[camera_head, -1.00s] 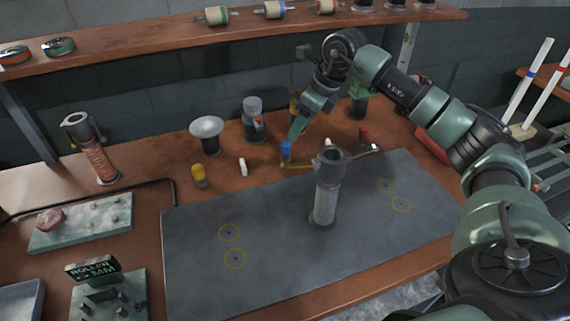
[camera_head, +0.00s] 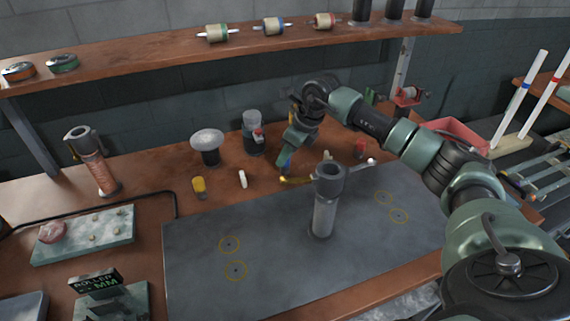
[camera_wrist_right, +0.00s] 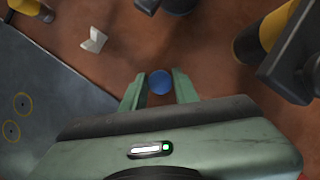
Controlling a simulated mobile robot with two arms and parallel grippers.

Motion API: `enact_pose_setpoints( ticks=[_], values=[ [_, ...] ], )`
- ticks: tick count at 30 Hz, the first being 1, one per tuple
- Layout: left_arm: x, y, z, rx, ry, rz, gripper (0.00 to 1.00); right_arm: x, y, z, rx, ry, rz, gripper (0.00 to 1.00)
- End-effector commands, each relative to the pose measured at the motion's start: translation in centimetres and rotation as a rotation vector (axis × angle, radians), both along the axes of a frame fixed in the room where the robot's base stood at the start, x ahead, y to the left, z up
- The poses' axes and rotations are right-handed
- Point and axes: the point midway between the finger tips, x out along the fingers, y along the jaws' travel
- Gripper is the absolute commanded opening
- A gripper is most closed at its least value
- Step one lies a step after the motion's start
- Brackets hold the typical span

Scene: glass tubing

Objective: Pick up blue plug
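The blue plug (camera_wrist_right: 160,82) shows as a round blue top between the two fingers of my right gripper (camera_wrist_right: 159,88) in the right wrist view. The fingers are apart, one on each side of it, with little room; I cannot tell whether they touch it. In the head view my right gripper (camera_head: 284,162) points down at the workbench behind the grey mat, and a bit of the blue plug (camera_head: 286,168) shows at its tips, the rest hidden. My left gripper is not in view.
A brass-coloured piece (camera_head: 297,181) lies just in front of the gripper. A grey upright cylinder (camera_head: 325,205) stands on the grey mat (camera_head: 200,285). A white plug (camera_head: 242,180) and a yellow plug (camera_head: 199,186) stand left. A dark jar (camera_head: 252,138) is behind.

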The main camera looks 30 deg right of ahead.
Motion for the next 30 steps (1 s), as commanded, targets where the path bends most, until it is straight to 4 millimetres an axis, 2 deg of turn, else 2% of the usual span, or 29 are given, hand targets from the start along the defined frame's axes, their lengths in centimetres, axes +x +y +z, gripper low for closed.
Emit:
enact_pose_setpoints(
  ticks=[1, 3, 11, 17, 23, 30],
  values=[
    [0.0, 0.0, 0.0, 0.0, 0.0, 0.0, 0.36, 0.0, 0.0, 0.0, 0.0, 0.0, 0.0, 0.13],
    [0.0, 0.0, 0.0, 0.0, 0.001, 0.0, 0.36, 0.0, 0.0, 0.0, 0.0, 0.0, 0.0, 0.0],
    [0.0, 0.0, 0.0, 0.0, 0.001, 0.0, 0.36, 0.0, 0.0, 0.1, 0.0, -0.001, 0.0, 0.0],
    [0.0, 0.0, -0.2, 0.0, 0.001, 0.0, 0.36, 0.1, 0.0, 1.1, 0.0, -0.002, 0.0, 0.0],
    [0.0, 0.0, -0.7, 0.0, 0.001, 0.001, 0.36, 0.2, 0.0, 4.6, 0.0, -0.007, 0.0, 0.0],
    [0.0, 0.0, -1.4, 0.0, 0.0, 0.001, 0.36, 0.2, 0.0, 11.6, 0.001, -0.01, 0.001, 0.0]
  ],
)
